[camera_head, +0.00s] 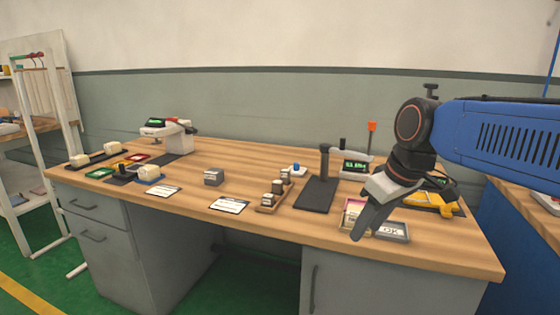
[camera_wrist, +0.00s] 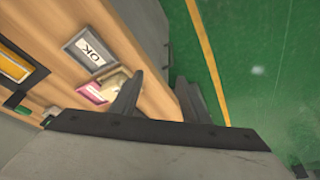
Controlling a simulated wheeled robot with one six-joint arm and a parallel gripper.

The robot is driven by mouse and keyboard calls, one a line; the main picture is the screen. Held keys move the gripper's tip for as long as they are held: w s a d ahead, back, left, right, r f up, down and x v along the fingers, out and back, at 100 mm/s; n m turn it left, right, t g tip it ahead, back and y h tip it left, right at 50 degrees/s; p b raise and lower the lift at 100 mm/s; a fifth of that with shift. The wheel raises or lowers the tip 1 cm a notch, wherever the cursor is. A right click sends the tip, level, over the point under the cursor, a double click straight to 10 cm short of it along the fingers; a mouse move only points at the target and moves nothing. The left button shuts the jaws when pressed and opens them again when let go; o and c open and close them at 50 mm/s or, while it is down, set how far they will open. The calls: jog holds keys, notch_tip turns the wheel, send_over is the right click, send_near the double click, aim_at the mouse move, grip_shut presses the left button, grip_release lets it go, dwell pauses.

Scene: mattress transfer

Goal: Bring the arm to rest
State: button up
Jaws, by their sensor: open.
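My gripper (camera_head: 368,212) hangs from the blue arm at the right of the head view, over the front right part of the wooden desk (camera_head: 300,226). Its jaws are open and nothing shows between them. In the wrist view the two fingers (camera_wrist: 158,98) point past the desk's front edge, with green floor beyond. A grey tray marked OK (camera_head: 391,231) lies just right of the fingers in the head view; it also shows in the wrist view (camera_wrist: 90,50). A pink-edged tray (camera_head: 353,212) with a pale item lies partly behind the gripper.
A yellow item (camera_head: 432,203) lies behind my gripper. A dark stand (camera_head: 319,190) and a device with a green display (camera_head: 355,167) stand to its left. A wooden rack of small blocks (camera_head: 270,203), a grey cube (camera_head: 213,177) and a white device (camera_head: 172,132) are farther left.

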jog(key=s+d+f+m+h, duration=0.1)
jog(key=s+d+f+m, duration=0.2)
jog(key=s+f, duration=0.4)
jog(key=s+d+f+m+t+h, duration=0.1)
jog(key=s+d+f+m, duration=0.2)
jog(key=s+d+f, duration=0.3)
jog(key=shift+s+d+f+m, duration=0.3)
jog(key=shift+s+f, duration=0.1)
jog(key=shift+s, duration=0.45)
jog(key=shift+c, duration=0.4)
